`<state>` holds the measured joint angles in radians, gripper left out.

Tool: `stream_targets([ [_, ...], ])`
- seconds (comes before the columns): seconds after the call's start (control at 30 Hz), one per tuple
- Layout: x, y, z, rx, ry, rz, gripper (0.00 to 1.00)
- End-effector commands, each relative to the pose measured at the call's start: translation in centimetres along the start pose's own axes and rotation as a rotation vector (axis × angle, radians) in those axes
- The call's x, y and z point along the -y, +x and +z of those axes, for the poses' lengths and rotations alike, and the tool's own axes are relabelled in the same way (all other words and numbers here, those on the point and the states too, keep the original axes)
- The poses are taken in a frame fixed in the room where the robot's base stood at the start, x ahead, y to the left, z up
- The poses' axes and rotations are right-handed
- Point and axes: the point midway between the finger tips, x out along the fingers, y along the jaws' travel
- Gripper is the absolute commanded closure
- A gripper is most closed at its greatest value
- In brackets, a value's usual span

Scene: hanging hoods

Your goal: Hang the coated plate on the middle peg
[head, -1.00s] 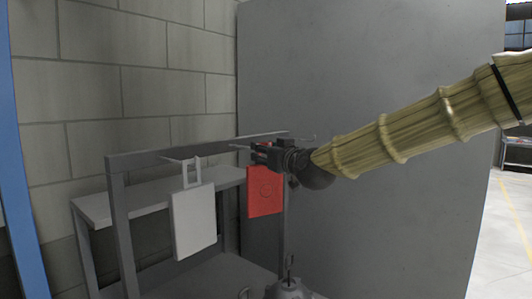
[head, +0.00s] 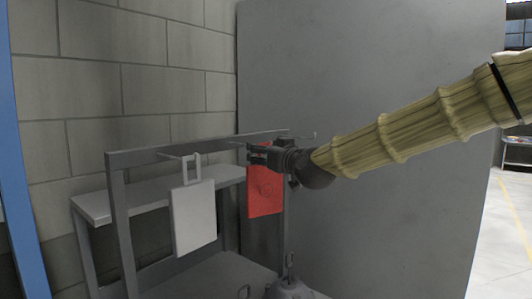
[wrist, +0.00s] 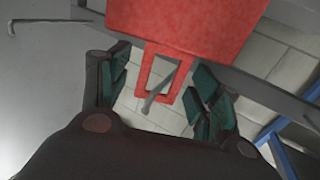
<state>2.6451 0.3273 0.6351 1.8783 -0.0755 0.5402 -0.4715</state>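The coated plate is the red one (head: 265,196), hanging upright below the rack's bar (head: 145,156) in the head view. In the wrist view the red plate (wrist: 185,28) fills the top, and its rectangular handle loop (wrist: 148,72) points toward my gripper. A thin grey peg, the middle one (wrist: 155,97), passes through the loop. My gripper (wrist: 160,100) is open, with green-padded fingers on both sides of the loop and gaps to each. In the head view my gripper (head: 256,152) hides the loop and most of the middle peg.
A white plate (head: 194,218) hangs by its loop on the left peg (head: 172,156). The right peg (head: 307,136) is bare and close to my wrist; a bare peg also shows in the wrist view (wrist: 48,21). A grey shelf (head: 95,205) and a block wall lie behind.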

Motion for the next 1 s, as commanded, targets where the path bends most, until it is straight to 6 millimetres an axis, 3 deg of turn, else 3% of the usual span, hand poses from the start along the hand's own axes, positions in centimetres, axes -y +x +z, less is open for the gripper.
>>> stream_targets([
  [0.23, 0.0, -0.2, 0.1, 0.001, 0.0, 0.0, 0.37],
  [0.37, 0.0, -1.4, 0.0, 0.001, 0.001, 0.0, 0.37],
  [0.8, -0.1, -8.9, 0.0, 0.0, 0.0, 0.0, 0.37],
  [1.0, -0.1, -11.2, 0.0, 0.0, 0.0, 0.0, 0.37],
])
